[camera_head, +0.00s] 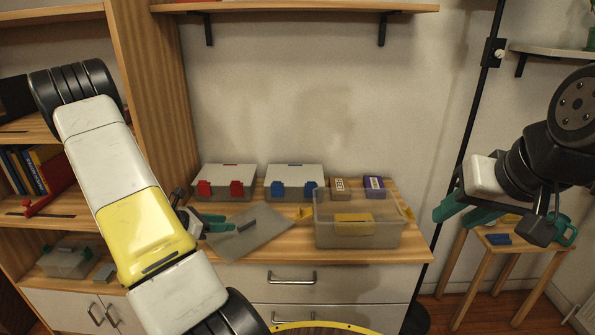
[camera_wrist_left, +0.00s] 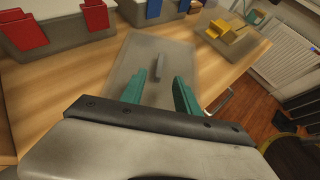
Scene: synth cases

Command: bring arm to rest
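My left gripper (camera_head: 206,225) is above the left part of the cabinet top. In the left wrist view its two teal fingers (camera_wrist_left: 160,92) stand apart with nothing held between them. A flat grey lid (camera_head: 250,232) with a bar handle lies on the cabinet top beyond the fingertips; it also shows in the left wrist view (camera_wrist_left: 178,55). My left arm covers part of the scene at left. My right gripper (camera_head: 464,214) hangs in the air right of the cabinet, in front of a small stool. Its teal fingers look apart and empty, partly hidden by its own body.
On the cabinet top (camera_head: 280,250) stand a bin with red clips (camera_head: 225,180), a bin with blue clips (camera_head: 294,180), two small boxes and a clear container (camera_head: 358,232) with a yellow item. A shelf unit is at left. A wooden stool (camera_head: 510,241) and black pole stand at right.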

